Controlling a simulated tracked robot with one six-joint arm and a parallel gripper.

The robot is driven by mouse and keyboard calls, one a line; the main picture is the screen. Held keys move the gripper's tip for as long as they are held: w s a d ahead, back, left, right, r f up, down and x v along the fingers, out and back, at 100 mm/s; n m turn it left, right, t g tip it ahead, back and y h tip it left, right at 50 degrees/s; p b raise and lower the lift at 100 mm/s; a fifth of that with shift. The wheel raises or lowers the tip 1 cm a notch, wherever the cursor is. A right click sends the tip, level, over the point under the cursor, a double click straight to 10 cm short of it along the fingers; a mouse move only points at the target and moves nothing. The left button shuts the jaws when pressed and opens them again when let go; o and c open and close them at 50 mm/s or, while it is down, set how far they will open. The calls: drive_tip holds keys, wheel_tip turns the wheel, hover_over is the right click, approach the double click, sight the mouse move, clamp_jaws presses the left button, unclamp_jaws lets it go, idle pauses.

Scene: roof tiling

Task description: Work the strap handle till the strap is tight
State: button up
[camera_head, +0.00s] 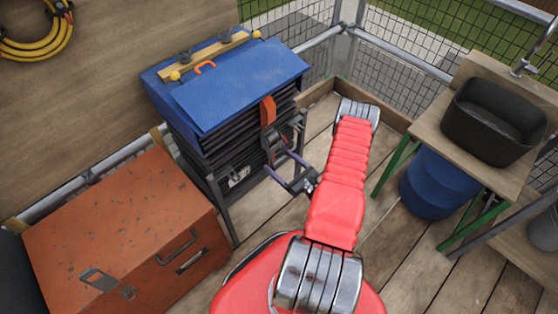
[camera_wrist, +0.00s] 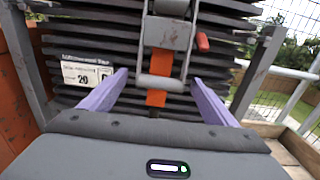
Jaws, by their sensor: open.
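An orange strap (camera_head: 267,110) runs down the front of a stack of dark tiles under a blue cover. A grey metal ratchet with its strap handle (camera_head: 273,140) sits on the strap at the stack's front. In the wrist view the handle's grey crossbar (camera_wrist: 160,82) lies across the orange strap (camera_wrist: 157,98), between my two purple fingers. My gripper (camera_head: 283,164) is open in front of the ratchet. In the wrist view its fingers (camera_wrist: 159,78) stand apart on either side of the handle's lower end, and neither clearly touches it. The strap's tension cannot be judged.
A rusty orange chest (camera_head: 125,225) stands left of the tile stack (camera_head: 205,155). A bench with a black basin (camera_head: 490,120) and a blue barrel (camera_head: 437,185) are to the right. Mesh railing closes the back. The plank floor between is partly clear.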

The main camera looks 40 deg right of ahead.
drive_tip(key=shift+w, duration=0.75)
drive_tip(key=c, duration=1.5)
